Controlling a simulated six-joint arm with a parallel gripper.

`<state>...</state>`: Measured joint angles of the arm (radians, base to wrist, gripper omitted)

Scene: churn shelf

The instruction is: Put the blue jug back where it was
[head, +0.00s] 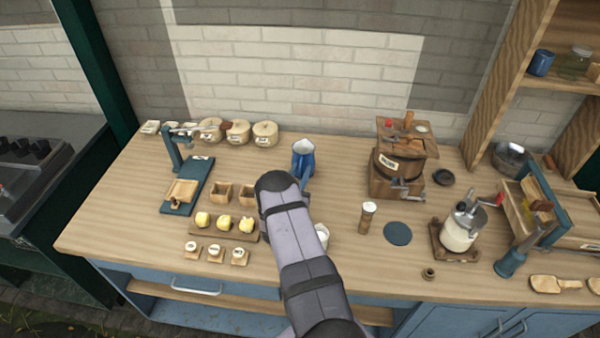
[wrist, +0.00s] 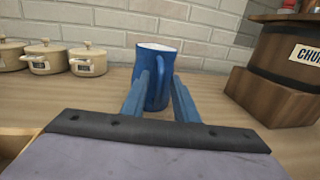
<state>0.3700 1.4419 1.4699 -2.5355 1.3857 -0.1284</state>
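The blue jug (head: 303,160) stands upright at the back of the wooden counter, near the brick wall, with a pale inside showing at its top. In the wrist view the jug (wrist: 150,62) is straight ahead, its handle turned toward me and to the right. My gripper (wrist: 162,82) points at the jug, its two blue fingers apart with a gap between them. The fingers overlap the jug's lower body and handle in the picture; I cannot tell whether they touch it.
A wooden churn (head: 398,165) stands right of the jug, and lidded pots (head: 238,132) stand to the left. A round blue mat (head: 397,234) lies bare on the counter. A white cup (head: 322,236) is partly hidden beside my arm. A scale (head: 188,190) stands left.

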